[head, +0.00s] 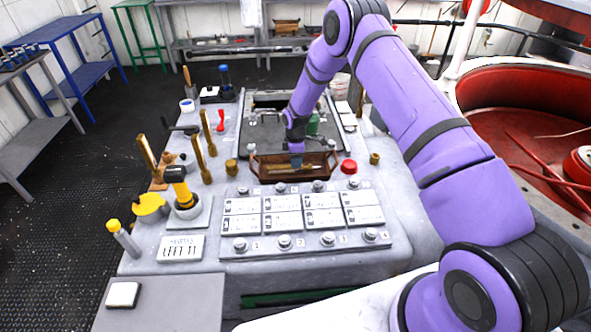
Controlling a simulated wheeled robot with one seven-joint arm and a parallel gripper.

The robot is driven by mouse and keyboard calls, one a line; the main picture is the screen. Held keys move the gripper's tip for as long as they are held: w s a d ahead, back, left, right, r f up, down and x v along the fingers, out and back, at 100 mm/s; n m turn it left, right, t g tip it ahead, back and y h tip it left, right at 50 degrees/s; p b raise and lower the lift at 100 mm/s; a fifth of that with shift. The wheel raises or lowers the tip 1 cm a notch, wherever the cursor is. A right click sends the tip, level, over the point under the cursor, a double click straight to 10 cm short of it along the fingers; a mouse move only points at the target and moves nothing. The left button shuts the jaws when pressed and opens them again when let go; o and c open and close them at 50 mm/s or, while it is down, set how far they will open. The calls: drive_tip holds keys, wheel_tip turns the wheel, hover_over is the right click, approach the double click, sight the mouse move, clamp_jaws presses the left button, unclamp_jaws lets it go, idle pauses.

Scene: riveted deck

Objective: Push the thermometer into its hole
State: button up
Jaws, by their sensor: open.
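My purple arm reaches over the grey console, and my gripper (296,161) points down at a brown wooden tray (262,170). The gripper is small here, and its fingertips are hard to make out; it is open. A thin, pale, rod-like thing (283,168) lies in the tray, close under the gripper. I cannot tell whether it is the thermometer or whether the fingers touch it. A grey stick with a yellow cap (123,238) leans at the console's left edge. I cannot make out the thermometer's hole.
A button panel (303,214) with white labels lies in front of the tray. A red knob (349,167) is right of it. Brass levers (202,160) and a yellow-and-black handle (182,188) stand on the left. A large red tub (520,95) is at the right.

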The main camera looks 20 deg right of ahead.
wheel_tip(320, 180, down, 5)
drive_tip(key=shift+r, duration=0.2)
drive_tip(key=shift+c, duration=0.2)
clamp_jaws()
drive_tip(key=shift+r, duration=0.1)
wheel_tip(320, 180, up, 10)
drive_tip(key=shift+f, duration=0.1)
idle(0.4)
